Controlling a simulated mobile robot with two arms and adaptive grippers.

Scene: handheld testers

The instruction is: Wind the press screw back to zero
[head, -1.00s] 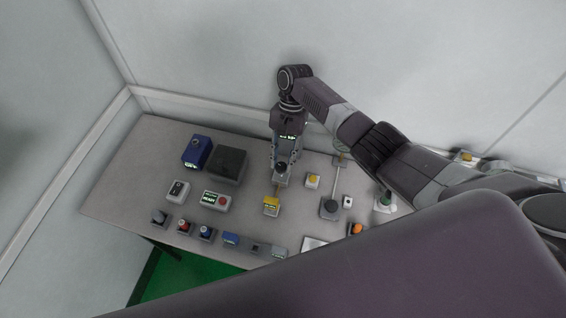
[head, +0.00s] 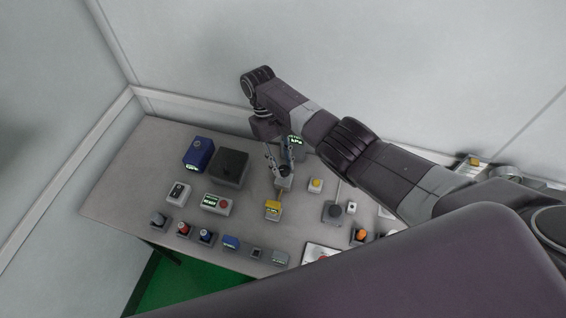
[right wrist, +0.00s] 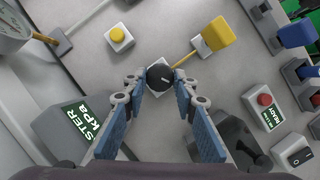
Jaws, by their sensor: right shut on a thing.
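The press screw shows as a round black knob with a white mark (right wrist: 160,76) on a small light base. A thin brass tube joins its base to a yellow handheld tester (right wrist: 218,36), which also shows in the head view (head: 273,209). My right gripper (right wrist: 160,80) is shut on the knob from above, its two blue-padded fingers on either side. In the head view my right gripper (head: 282,173) reaches down at the back middle of the table and mostly hides the knob. A grey box with a green display reading "kPa" (right wrist: 80,122) stands beside the gripper. My left gripper is not in view.
A dark block (head: 231,167) and a blue box (head: 197,153) stand left of the gripper. A yellow-button box (head: 316,186) is close on its right. Several small testers line the front edge. A round gauge (right wrist: 12,24) shows in the wrist view.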

